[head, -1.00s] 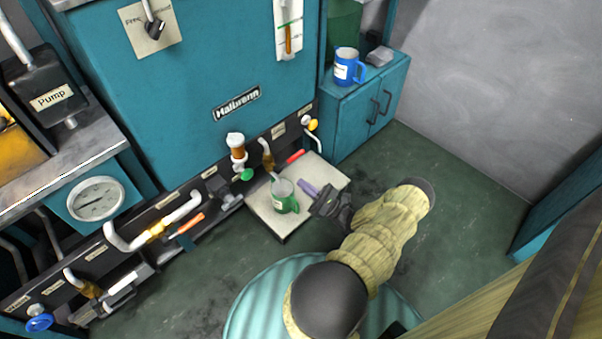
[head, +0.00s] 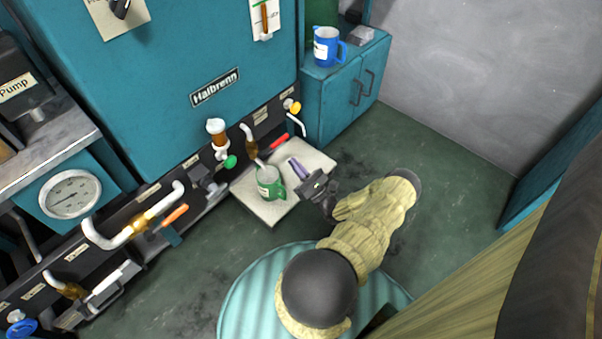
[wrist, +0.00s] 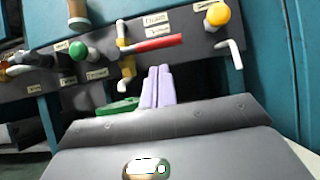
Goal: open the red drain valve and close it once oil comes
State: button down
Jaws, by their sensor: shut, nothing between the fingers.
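The drain valve is a brass body (head: 252,148) on a white pipe, with a red lever (head: 279,143). In the wrist view the red lever (wrist: 158,43) points right, crosswise to the pipe, under a tag. A green and white mug (head: 270,184) stands on the pale slab below the spout; its green part (wrist: 118,107) shows in the wrist view. My gripper (head: 298,167) is shut and empty, its lilac fingers (wrist: 157,86) right of the mug, short of the lever and not touching it. I cannot make out any oil flowing.
A yellow knob (head: 295,107) with a white bent pipe is right of the lever. A green knob (head: 230,162) is to its left. A blue mug (head: 327,46) stands on the cabinet (head: 338,95).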

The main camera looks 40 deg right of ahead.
aim_at(274, 145)
jog(key=b+x, duration=0.2)
jog(key=x, duration=0.3)
jog(key=shift+w+r, duration=0.1)
jog(key=shift+w, duration=0.1)
jog(key=shift+r, duration=0.1)
jog(key=shift+d+r+n+y+p, duration=0.1)
jog(key=shift+r+n+y+p, duration=0.05)
jog(key=shift+n+y+p, duration=0.4)
jog(key=shift+d+r+n+y+p, duration=0.1)
jog(key=shift+r+n+y+p, duration=0.25)
jog(key=shift+n, duration=0.3)
jog(key=shift+r+n+g+y+p, duration=0.8)
jog(key=shift+n+y+p, duration=0.4)
jog(key=shift+n, duration=0.65)
jog(key=shift+r+n+g+y+p, duration=0.7)
jog(key=shift+n+y+p, duration=0.5)
jog(key=shift+n, duration=0.7)
jog(key=shift+r+n+g+y+p, duration=0.85)
jog(key=shift+n+p, duration=0.5)
jog(key=shift+n, duration=0.5)
jog(key=shift+f, duration=0.1)
